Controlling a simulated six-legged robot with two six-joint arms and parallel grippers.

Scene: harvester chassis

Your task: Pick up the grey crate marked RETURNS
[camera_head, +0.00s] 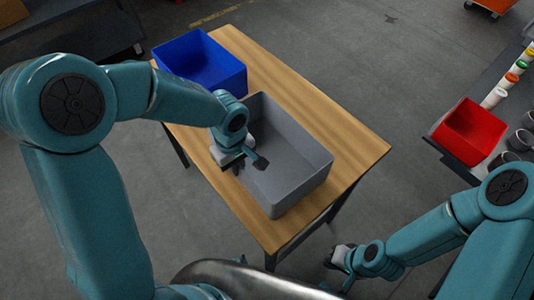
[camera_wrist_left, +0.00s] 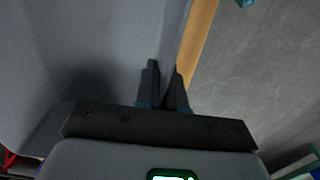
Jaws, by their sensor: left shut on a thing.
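The grey crate (camera_head: 302,192) stands open and looks empty on the wooden table. No RETURNS marking shows from here. My left gripper (camera_head: 250,163) is at the crate's near left wall, with one dark finger inside the rim. In the left wrist view the two fingers (camera_wrist_left: 165,85) are shut on the rim of the grey crate (camera_wrist_left: 90,45), one on each side of the wall. My right gripper (camera_head: 342,262) hangs empty at the lower right, beyond the table's edge and away from the crate; its finger opening is too small to make out.
A blue crate (camera_head: 203,62) sits behind the grey one on the same wooden table (camera_head: 345,142). At right, a dark bench holds a red bin (camera_head: 470,130), cups and several coloured-topped containers. Open grey floor lies between table and bench.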

